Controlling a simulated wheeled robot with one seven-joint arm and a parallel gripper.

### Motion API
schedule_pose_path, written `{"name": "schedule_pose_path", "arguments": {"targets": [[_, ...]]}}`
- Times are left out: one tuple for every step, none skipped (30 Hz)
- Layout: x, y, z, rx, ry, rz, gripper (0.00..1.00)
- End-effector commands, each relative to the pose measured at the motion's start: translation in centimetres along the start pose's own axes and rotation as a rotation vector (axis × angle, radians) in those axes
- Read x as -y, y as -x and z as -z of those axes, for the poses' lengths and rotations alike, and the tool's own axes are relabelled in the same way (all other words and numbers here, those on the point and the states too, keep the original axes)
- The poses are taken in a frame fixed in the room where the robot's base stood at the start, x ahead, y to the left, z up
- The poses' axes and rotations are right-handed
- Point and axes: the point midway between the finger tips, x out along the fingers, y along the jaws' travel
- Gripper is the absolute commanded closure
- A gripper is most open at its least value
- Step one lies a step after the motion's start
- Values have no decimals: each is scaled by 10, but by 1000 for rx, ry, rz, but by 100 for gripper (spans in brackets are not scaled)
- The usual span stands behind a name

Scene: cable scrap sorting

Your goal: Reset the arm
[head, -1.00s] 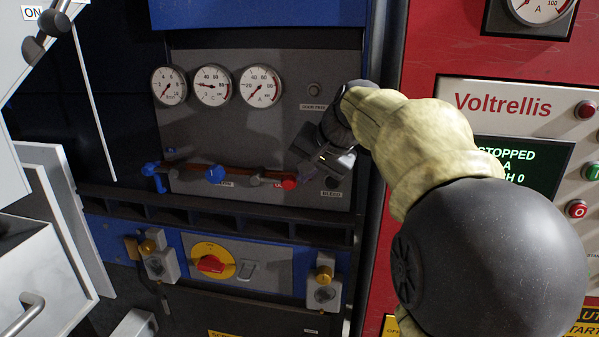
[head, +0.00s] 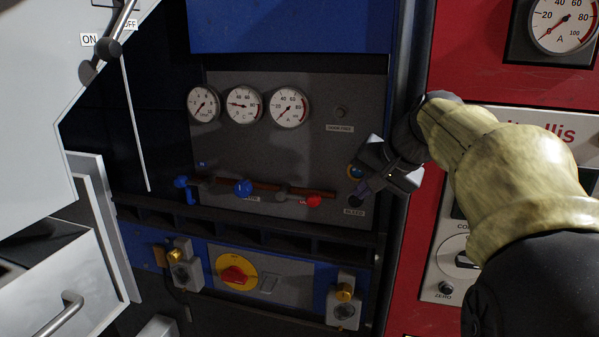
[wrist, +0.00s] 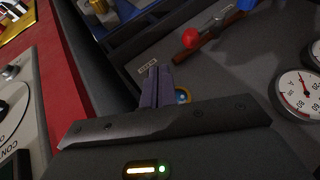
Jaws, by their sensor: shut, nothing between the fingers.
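My gripper (head: 366,188) is at the right side of the dark grey gauge panel (head: 260,150), in front of its lower right corner. In the wrist view my gripper (wrist: 155,72) has its two fingers pressed together with nothing between them. A round blue part with a brassy rim (head: 356,171) shows just beside the fingers; it also shows in the wrist view (wrist: 183,96). I cannot tell whether the fingers touch it. A small label (head: 354,212) lies below the fingertips.
The panel bears three round gauges (head: 244,105), a blue-handled valve (head: 243,187) and a red knob (head: 313,201). Below are a dark slotted ledge (head: 250,226) and a red rotary switch on yellow (head: 236,274). A red cabinet (head: 470,60) stands close on the right, a white cabinet (head: 90,150) on the left.

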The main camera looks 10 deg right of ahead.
Motion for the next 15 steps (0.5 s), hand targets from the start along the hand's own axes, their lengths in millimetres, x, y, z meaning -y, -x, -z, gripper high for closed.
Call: {"name": "schedule_pose_path", "arguments": {"targets": [[-1, -2, -1, 3, 1, -3, 100], [-2, -4, -2, 5, 2, -6, 100], [-4, -8, -5, 10, 4, -12, 100], [-6, -12, -7, 14, 7, -19, 100], [-8, -17, -11, 20, 10, -28, 100], [-13, -25, -16, 28, 17, -43, 100], [-16, -33, -21, 36, 24, -55, 100], [-20, -41, -28, 47, 34, -70, 100], [-26, -53, -38, 61, 50, -90, 100], [-31, -63, -46, 72, 65, -109, 100], [-36, -73, -56, 85, 82, -127, 100], [-44, -86, -69, 103, 108, -152, 100], [-50, -95, -80, 116, 130, -171, 100], [-56, -104, -91, 129, 152, -189, 100], [-65, -116, -107, 147, 184, -212, 100]]}}
